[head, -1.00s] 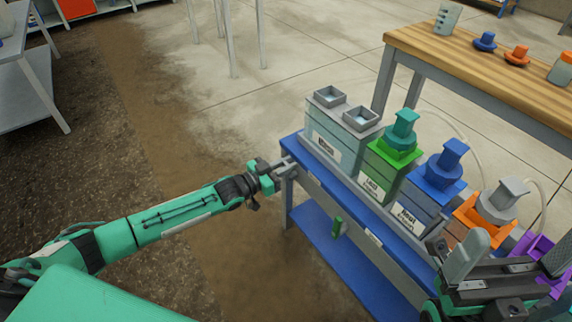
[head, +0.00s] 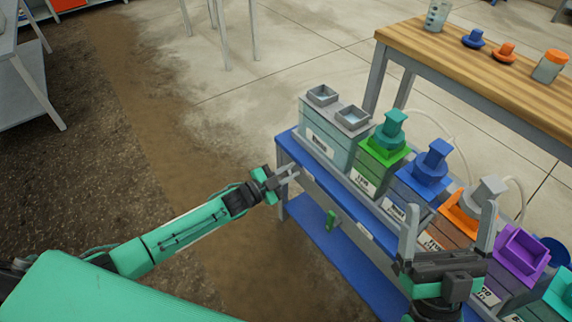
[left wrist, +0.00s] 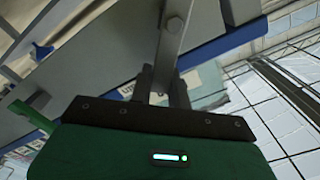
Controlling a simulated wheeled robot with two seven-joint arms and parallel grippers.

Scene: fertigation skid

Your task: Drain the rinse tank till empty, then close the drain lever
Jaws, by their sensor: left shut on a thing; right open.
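The rinse tank appears to be the pale grey tank (head: 327,138) at the left end of the blue skid, with two square openings on top; its label is too small to read. Water shows in the openings, but I cannot tell the level. My left gripper (head: 289,174) is at the skid's left front corner below this tank, shut on a grey bar that seems to be the drain lever. In the left wrist view the lever (left wrist: 175,45) runs up from between the fingers to a bolt. My right gripper (head: 448,228) is open and empty, fingers up, before the right-hand tanks.
Tanks with green (head: 383,150), blue (head: 428,180) and orange (head: 462,213) tops stand along the skid (head: 335,245), then a purple one (head: 521,250). A wooden table (head: 490,75) stands behind. Floor at left is open.

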